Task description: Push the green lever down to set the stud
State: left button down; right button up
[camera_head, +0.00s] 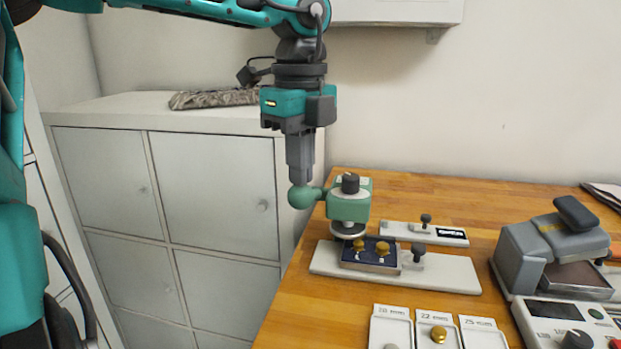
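The green lever (302,196) ends in a round ball and sticks out to the left from the green press head (349,205), which has a black knob on top. My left gripper (300,180) points straight down over the ball, fingers together. Its tips are at the top of the ball; whether they touch I cannot tell for sure. Under the press head, a dark blue piece (350,265) lies on the pale base plate (440,283), with brass studs (382,248) on it. My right gripper is not in view.
A second pale plate (395,232) with a black knob lies behind the press. A grey machine (530,258) stands at the right. Small labelled trays (388,318) are at the front, one with a brass piece (438,334). A white cabinet (215,175) stands left of the wooden table (480,200).

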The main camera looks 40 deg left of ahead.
aim_at(298, 189)
pick_arm(q)
jog(key=shift+f, duration=0.15)
jog(key=shift+s+d+f+b, duration=0.1)
jog(key=shift+s+f+b, duration=0.1)
jog(key=shift+f+b, duration=0.4)
jog(key=shift+s+d+f+b, duration=0.1)
jog(key=shift+s+f+b, duration=0.05)
jog(key=shift+f+b, duration=0.4)
jog(key=shift+f, duration=0.1)
jog(key=shift+s+d+f+b, duration=0.1)
jog(key=shift+s+f+b, duration=0.05)
jog(key=shift+f+b, duration=0.95)
jog(key=shift+r, duration=0.1)
